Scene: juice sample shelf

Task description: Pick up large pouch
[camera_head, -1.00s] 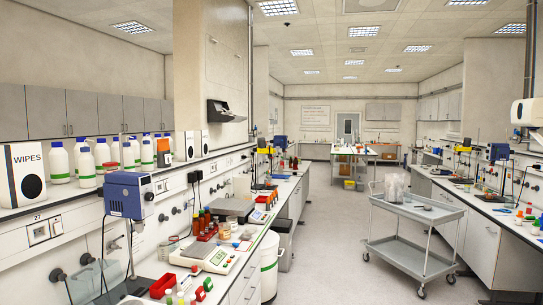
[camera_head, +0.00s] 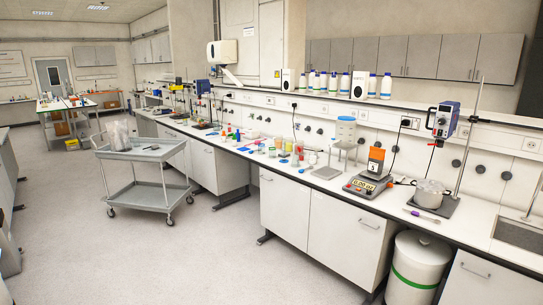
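A pale, translucent, bag-like item (camera_head: 120,136) stands on the top shelf of a grey two-shelf cart (camera_head: 142,155), left of the middle of the head view. It may be the large pouch, but it is too small to be sure. A small flat light item (camera_head: 151,148) lies beside it on the cart. Neither of my grippers is in view.
A long white bench (camera_head: 345,185) runs along the right, with an orange-and-grey device (camera_head: 373,170), a metal pot (camera_head: 429,194) and many small containers. A white bin with a green band (camera_head: 416,270) stands below it. The floor (camera_head: 230,255) in front is open.

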